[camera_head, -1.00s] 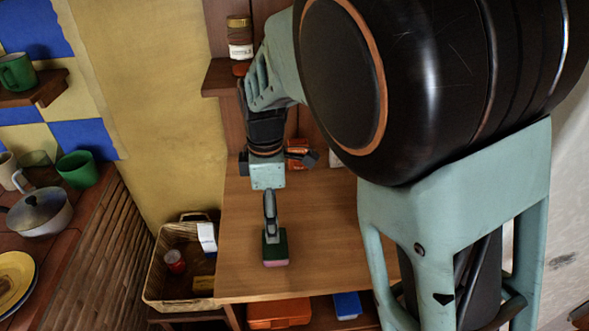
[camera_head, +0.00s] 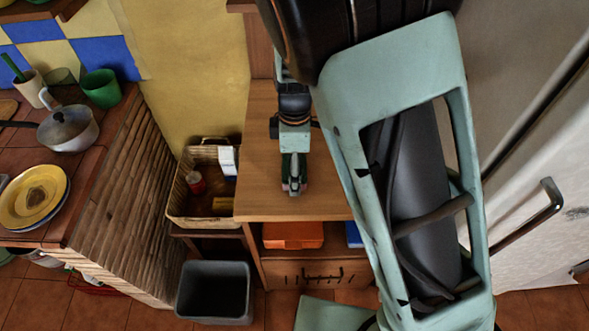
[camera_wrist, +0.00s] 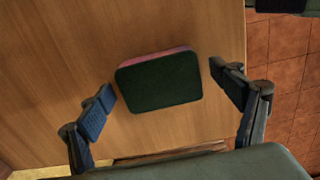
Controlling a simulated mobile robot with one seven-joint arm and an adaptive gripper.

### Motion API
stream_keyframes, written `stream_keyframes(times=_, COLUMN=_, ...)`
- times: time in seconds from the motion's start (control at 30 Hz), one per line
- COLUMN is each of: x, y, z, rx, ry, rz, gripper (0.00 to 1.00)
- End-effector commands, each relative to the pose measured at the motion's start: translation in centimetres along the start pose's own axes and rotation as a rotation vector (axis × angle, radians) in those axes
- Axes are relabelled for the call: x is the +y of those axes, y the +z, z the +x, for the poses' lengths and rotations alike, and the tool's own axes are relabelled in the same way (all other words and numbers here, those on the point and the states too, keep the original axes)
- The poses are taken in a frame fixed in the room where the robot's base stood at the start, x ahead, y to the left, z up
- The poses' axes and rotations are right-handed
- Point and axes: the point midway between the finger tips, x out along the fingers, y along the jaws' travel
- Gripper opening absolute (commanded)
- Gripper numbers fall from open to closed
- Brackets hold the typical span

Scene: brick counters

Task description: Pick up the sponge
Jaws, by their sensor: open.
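The sponge (camera_wrist: 158,84) lies flat on the wooden tabletop (camera_wrist: 60,50), dark green on top with a pink edge showing. In the wrist view it sits between the two blue-padded fingers of my gripper (camera_wrist: 162,82), with a gap of bare wood on each side. The fingers are open, and neither appears to touch the sponge. In the head view my gripper (camera_head: 294,188) points down over the tabletop near its front edge and hides most of the sponge.
A wicker basket (camera_head: 205,218) with items stands left of the table. A grey bin (camera_head: 216,315) is on the floor below. An orange box (camera_head: 292,235) sits on the shelf under the tabletop. A counter with a pot (camera_head: 68,130) and plates is at far left.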

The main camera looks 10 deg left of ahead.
Motion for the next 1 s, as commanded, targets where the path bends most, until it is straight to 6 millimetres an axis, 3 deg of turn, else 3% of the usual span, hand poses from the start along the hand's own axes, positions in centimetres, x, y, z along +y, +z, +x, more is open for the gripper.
stream_keyframes(times=0.1, x=0.0, y=0.0, z=0.0, rx=0.0, ry=0.0, rz=0.0, gripper=0.84)
stream_keyframes(times=0.4, x=0.0, y=0.0, z=0.0, rx=0.0, ry=0.0, rz=0.0, gripper=0.51)
stream_keyframes(times=0.77, x=0.0, y=0.0, z=-0.3, rx=0.0, ry=0.0, rz=-0.001, gripper=0.48)
stream_keyframes(times=1.0, x=0.0, y=-0.1, z=-2.3, rx=0.001, ry=-0.001, rz=-0.002, gripper=0.48)
